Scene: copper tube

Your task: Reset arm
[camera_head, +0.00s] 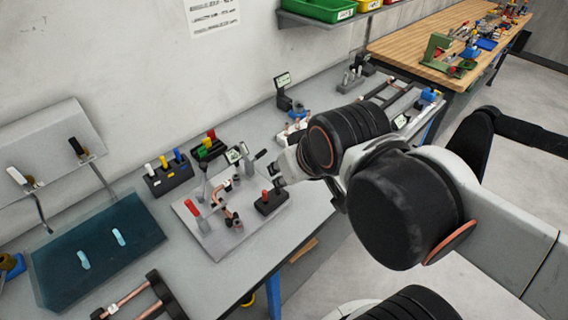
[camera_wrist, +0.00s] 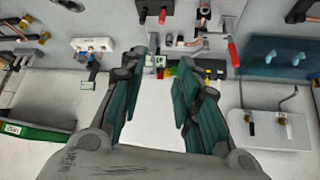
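My gripper (camera_wrist: 162,58) shows in the wrist view with its two teal-padded fingers spread apart and nothing between them. In the head view my arm reaches over the workbench (camera_head: 285,240) from the right, and its links hide most of the gripper. A bent copper tube (camera_head: 230,208) sits in a fixture plate (camera_head: 205,243) with red-handled clamps on the bench. The fixture plate (camera_wrist: 227,8) also shows at the top of the wrist view, beyond the fingertips. The gripper is apart from the tube.
A black rack with copper tubes (camera_head: 140,298) lies at the front left. A teal mat (camera_head: 60,270) and sloped panel (camera_head: 50,150) are at left. Colored-handle holders (camera_head: 168,176) stand near the wall. A shelf with a green bin (camera_head: 322,8) and a wooden table (camera_head: 410,50) are behind.

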